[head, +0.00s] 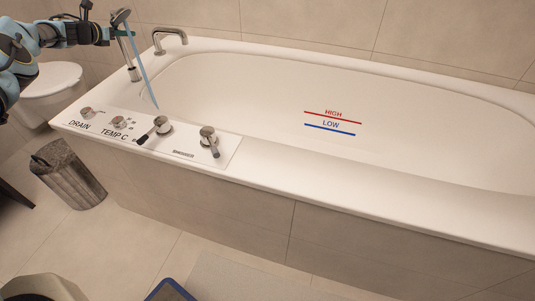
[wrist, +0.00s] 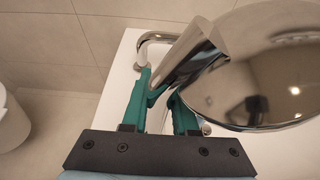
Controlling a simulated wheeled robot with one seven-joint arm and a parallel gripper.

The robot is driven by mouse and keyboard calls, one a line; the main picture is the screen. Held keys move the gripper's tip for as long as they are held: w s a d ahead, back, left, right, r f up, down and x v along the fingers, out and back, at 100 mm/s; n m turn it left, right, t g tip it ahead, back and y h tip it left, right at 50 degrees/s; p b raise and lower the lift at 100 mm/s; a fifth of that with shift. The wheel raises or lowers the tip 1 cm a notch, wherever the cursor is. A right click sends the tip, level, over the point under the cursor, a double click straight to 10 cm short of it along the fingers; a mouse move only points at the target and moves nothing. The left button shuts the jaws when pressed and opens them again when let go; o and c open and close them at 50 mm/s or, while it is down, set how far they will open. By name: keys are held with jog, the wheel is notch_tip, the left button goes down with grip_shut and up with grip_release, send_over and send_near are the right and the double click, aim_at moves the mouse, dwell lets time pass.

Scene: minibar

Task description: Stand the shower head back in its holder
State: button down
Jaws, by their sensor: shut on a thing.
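The chrome shower head (head: 120,17) is at the upper left in the head view, above the tub's left rim. A thin pale blue stream (head: 146,75) slants from it down into the tub. My gripper (head: 107,36) is shut on the upright handle, just below the head. The handle reaches down to a small chrome holder (head: 135,74) on the rim; I cannot tell whether it is seated inside. In the wrist view, the shiny head (wrist: 255,75) fills the right side, and my green fingers (wrist: 160,105) close around its neck. The handle's lower end is hidden there.
A curved chrome spout (head: 170,36) stands right of the holder. The tub's front rim carries a control panel (head: 185,143) with several knobs. A toilet (head: 50,85) and a grey bin (head: 68,175) are at the left. The tub (head: 270,95) has open room.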

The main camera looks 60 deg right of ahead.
aim_at(126, 49)
jog(key=shift+f+b, duration=2.45)
jog(key=shift+f, duration=0.5)
jog(key=c, duration=0.6)
grip_release()
jog(key=shift+a, duration=0.1)
jog(key=shift+a+r+p, duration=0.4)
jog(key=shift+a, duration=0.4)
jog(key=v, duration=0.9)
jog(key=shift+s, duration=0.3)
jog(key=shift+f, duration=0.15)
